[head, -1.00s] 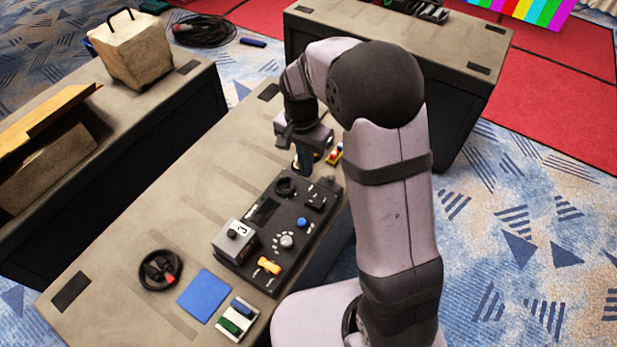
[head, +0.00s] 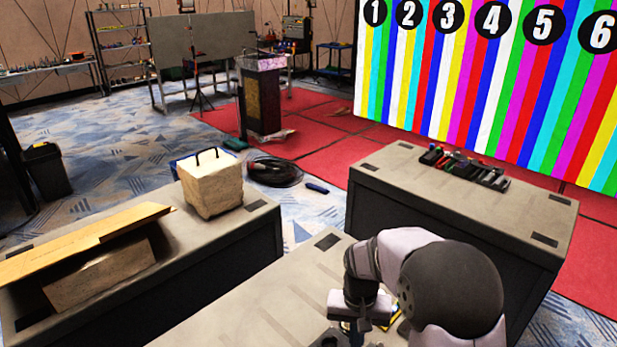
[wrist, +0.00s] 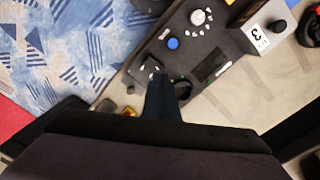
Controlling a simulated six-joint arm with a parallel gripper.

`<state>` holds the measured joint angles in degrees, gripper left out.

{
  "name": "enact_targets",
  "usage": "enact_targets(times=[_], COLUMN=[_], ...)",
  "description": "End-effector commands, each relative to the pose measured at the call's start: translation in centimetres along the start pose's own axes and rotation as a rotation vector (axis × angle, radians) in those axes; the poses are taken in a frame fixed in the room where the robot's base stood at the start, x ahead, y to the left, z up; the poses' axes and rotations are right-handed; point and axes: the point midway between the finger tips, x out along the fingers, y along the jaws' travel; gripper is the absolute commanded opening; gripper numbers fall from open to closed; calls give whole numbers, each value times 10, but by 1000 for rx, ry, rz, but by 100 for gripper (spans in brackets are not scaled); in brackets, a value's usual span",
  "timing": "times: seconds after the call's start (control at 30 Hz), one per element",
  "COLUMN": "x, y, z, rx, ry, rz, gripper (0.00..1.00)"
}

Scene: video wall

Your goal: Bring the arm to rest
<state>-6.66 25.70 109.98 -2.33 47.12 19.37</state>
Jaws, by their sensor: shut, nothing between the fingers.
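My gripper (wrist: 160,84) shows in the wrist view as a narrow dark pair of fingers, shut and empty, over one end of a black control panel (wrist: 150,62). I cannot tell how high above the panel the fingertips are. In the head view my bent arm and gripper (head: 354,333) show only at the bottom edge, above the middle table (head: 265,300).
A left table (head: 240,226) holds a bag-like block with a black handle (head: 212,182) and an open cardboard box (head: 95,280). A right table (head: 440,200) holds a dark tool rack (head: 465,168). A numbered, striped video wall (head: 480,90) stands behind, near a lectern (head: 262,95).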

Motion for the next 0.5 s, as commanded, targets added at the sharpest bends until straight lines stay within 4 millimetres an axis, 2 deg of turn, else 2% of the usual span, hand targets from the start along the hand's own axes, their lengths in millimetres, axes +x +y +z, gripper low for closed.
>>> enact_targets(times=[0.03,0.1,0.3,0.4,0.5], x=[12,19,18,11,2], y=[6,13,42,55,63], z=[22,50,129,159,172], rx=[-78,-180,-297,-268,-244], ry=[-38,-70,-113,-107,-79], rz=[6,6,-11,-17,-23], gripper=[0,0,0,0,0])
